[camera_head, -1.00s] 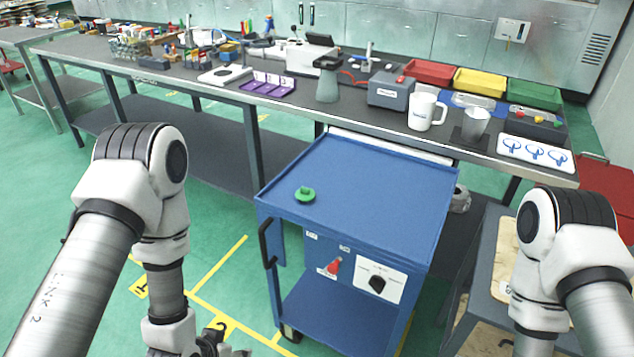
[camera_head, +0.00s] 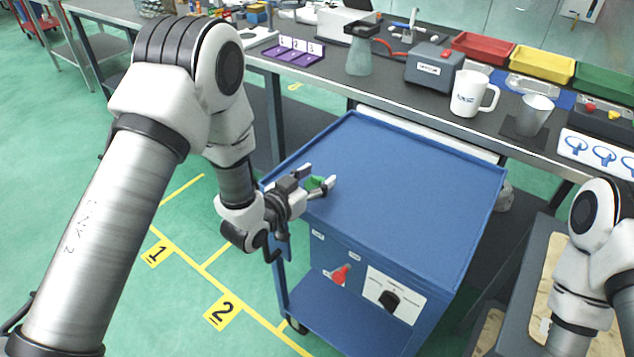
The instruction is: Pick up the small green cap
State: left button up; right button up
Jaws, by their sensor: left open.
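The small green cap (camera_head: 315,182) lies on the blue cart top (camera_head: 405,190), near its left front corner. My left gripper (camera_head: 319,179) is at the cap, its two fingers apart, one on the far side and one on the near side. The cap shows between the fingers and is partly hidden by them. I cannot tell whether the fingers touch it. My right arm shows at the right edge, but its gripper is out of the picture.
The cart top is otherwise bare, with a raised rim. Behind it a workbench holds a white mug (camera_head: 472,93), a metal cup (camera_head: 533,115), a grey box (camera_head: 434,67) and coloured bins (camera_head: 541,62). A red switch (camera_head: 340,274) sits on the cart's front.

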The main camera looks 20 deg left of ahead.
pick_arm(q)
jog(key=shift+w+d+f, duration=0.1)
jog(key=shift+w+d, duration=0.05)
jog(key=shift+w, duration=0.15)
jog(key=shift+s, duration=0.1)
jog(key=shift+c, duration=0.7)
jog(key=c, duration=0.7)
